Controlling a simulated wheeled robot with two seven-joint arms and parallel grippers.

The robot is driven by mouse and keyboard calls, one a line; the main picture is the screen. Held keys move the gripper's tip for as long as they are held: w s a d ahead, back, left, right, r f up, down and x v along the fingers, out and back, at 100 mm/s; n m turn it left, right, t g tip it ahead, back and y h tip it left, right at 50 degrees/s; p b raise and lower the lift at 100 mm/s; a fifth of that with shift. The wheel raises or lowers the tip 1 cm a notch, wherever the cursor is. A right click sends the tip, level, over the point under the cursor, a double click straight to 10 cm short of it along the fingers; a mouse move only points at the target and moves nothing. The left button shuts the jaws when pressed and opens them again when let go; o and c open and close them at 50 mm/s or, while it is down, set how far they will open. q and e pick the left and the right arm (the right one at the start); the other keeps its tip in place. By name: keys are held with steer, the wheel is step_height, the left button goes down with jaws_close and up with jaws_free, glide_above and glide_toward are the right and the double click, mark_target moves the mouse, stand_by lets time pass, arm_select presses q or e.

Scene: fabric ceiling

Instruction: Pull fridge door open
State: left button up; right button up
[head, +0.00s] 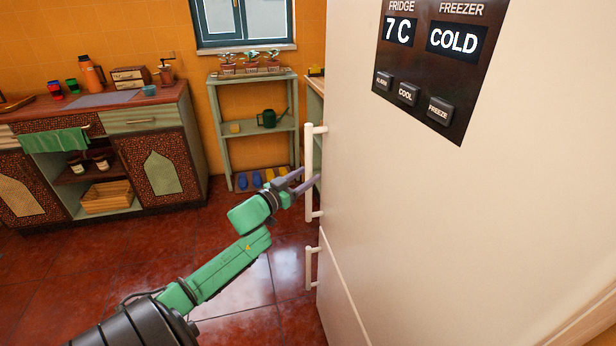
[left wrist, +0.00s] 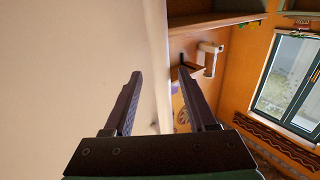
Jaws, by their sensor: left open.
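The tall cream fridge door (head: 430,210) fills the right of the head view and looks shut. Its long white vertical handle (head: 309,150) is on the door's left side. My left gripper (head: 310,176) is open at the handle's lower half. One finger ends just left of the bar and the other appears to pass behind it. In the left wrist view the open fingers (left wrist: 160,73) show in front of the pale door surface (left wrist: 70,70). I cannot tell there whether the bar is between them. My right gripper is out of view.
A shorter white handle (head: 310,268) sits on the lower door. A green shelf (head: 228,125) with a watering can (head: 271,118) stands behind my gripper. A counter (head: 110,110) is at the left. The red tiled floor (head: 240,310) is clear.

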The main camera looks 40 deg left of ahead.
arm_select(q)
steer(key=shift+w+a+f, duration=0.1)
steer(key=shift+w+f, duration=0.1)
steer(key=shift+w, duration=0.8)
steer(key=shift+s+r, duration=0.1)
steer(key=shift+c, duration=0.4)
jaws_close()
